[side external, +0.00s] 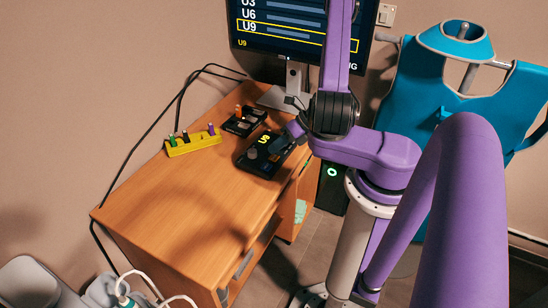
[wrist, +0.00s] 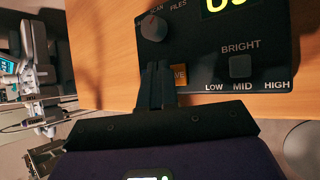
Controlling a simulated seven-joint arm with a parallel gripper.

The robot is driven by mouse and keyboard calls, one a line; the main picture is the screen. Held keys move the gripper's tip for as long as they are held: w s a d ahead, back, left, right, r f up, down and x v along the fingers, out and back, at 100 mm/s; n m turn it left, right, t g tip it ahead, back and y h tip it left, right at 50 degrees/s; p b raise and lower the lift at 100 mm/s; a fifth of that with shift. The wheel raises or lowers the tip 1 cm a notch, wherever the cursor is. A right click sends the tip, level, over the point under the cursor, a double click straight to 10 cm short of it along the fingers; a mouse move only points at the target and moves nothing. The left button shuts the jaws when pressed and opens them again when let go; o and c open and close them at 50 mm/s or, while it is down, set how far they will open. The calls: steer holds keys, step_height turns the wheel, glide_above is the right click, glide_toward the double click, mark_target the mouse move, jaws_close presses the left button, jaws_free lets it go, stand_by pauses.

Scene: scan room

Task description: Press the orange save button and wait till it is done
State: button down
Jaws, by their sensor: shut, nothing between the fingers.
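The orange save button (wrist: 181,74) is on a black control box (wrist: 200,50) in the wrist view. Its left part is hidden behind my fingers, and only "VE" of its label shows. My gripper (wrist: 158,66) is shut and empty, with its fingertips at the button's left side. I cannot tell whether they touch it. In the side view the box (side external: 250,163) sits on the wooden desk with a lit yellow "U9", and my gripper (side external: 294,131) is at its right edge. The monitor (side external: 285,38) shows a list with the U9 row outlined in yellow.
A round knob (wrist: 154,28) and a BRIGHT knob (wrist: 240,66) flank the button. A yellow rack (side external: 190,146) with coloured pegs and another black box (side external: 238,127) stand on the desk (side external: 175,195). The desk's front left is clear. A blue apron (side external: 465,95) hangs at the right.

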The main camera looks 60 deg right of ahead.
mark_target(277, 157)
steer(key=shift+r, duration=2.5)
